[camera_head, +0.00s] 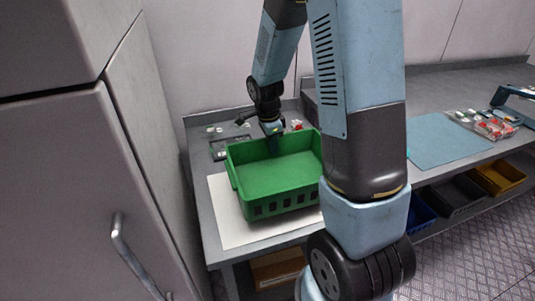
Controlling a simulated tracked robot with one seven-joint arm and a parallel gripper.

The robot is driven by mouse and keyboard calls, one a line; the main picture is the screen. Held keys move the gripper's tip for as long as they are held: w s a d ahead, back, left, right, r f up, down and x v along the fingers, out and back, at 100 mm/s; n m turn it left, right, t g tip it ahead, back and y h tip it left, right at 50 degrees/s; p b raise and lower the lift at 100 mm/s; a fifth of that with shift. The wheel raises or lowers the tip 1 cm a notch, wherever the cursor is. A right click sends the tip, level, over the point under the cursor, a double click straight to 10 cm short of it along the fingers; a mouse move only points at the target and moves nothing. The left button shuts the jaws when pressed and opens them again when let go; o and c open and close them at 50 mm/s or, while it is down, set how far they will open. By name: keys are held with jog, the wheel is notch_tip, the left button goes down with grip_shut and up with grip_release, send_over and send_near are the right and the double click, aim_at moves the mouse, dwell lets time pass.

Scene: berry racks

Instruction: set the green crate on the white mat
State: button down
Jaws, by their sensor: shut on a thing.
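The green crate (283,175) is at the left end of the grey worktop, over the white mat (230,222). Mat shows along the crate's left and front sides. I cannot tell whether the crate's base touches the mat or hangs just above it. The crate looks empty and about level. My gripper (273,138) is at the crate's far wall and shut on it; its fingertips are partly hidden. My own arm hides the crate's right end and the mat's right part.
A blue-grey mat (440,139) lies on the worktop to the right, with several small packs (490,124) beyond it. Small items and a dark tray (218,146) sit behind the crate. A tall cabinet (75,190) stands close on the left. Bins (497,178) are on a shelf below.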

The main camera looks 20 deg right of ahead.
jog(key=shift+w+f, duration=0.1)
jog(key=shift+f, duration=1.55)
jog(key=c, duration=1.2)
grip_release()
jog(key=shift+f, duration=0.1)
jog(key=shift+c, duration=0.2)
